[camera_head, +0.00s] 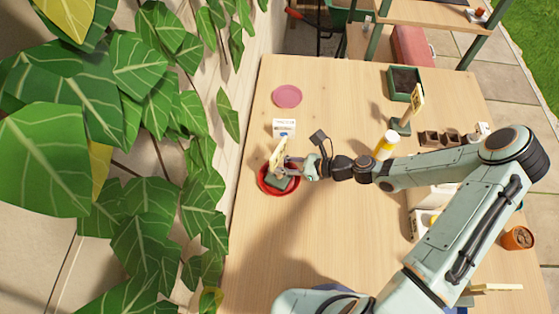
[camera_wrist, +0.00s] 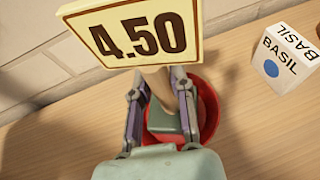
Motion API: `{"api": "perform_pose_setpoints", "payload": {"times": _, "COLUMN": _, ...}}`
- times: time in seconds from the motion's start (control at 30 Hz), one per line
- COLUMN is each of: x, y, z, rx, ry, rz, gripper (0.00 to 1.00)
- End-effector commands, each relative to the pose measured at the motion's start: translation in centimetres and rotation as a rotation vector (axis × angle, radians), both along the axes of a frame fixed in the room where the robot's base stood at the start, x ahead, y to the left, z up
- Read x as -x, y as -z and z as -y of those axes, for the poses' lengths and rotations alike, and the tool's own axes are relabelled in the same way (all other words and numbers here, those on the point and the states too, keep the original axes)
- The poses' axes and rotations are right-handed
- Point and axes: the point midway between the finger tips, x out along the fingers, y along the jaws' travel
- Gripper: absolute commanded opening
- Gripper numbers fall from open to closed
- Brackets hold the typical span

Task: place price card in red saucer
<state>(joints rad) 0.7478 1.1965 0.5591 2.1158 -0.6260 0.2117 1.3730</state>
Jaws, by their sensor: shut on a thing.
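In the head view the card (camera_head: 279,153) stands over the red saucer (camera_head: 264,189). My gripper (camera_head: 287,169) is shut on the card's post; in the wrist view its fingers (camera_wrist: 158,88) close on the post from both sides. The base is over or inside the red saucer (camera_wrist: 209,110); I cannot tell whether it touches the saucer's floor. My gripper hides part of the saucer.
A white basil box (camera_head: 284,128) stands just behind the saucer. A pink saucer (camera_head: 287,96) lies farther back. Another card (camera_head: 417,100), a yellow-and-white bottle (camera_head: 386,145) and a green planter (camera_head: 404,83) are to the right.

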Motion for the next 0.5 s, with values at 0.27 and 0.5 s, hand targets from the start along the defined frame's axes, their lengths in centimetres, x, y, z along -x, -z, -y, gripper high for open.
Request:
{"api": "perform_pose_setpoints", "payload": {"times": 0.27, "x": -0.01, "y": 0.17, "z": 0.02, "rx": 0.001, "ry": 0.000, "rz": 0.000, "gripper": 0.46}}
{"api": "perform_pose_setpoints", "payload": {"times": 0.5, "x": 0.00, "y": 0.15, "z": 0.02, "rx": 0.000, "ry": 0.000, "rz": -0.001, "gripper": 0.46}}
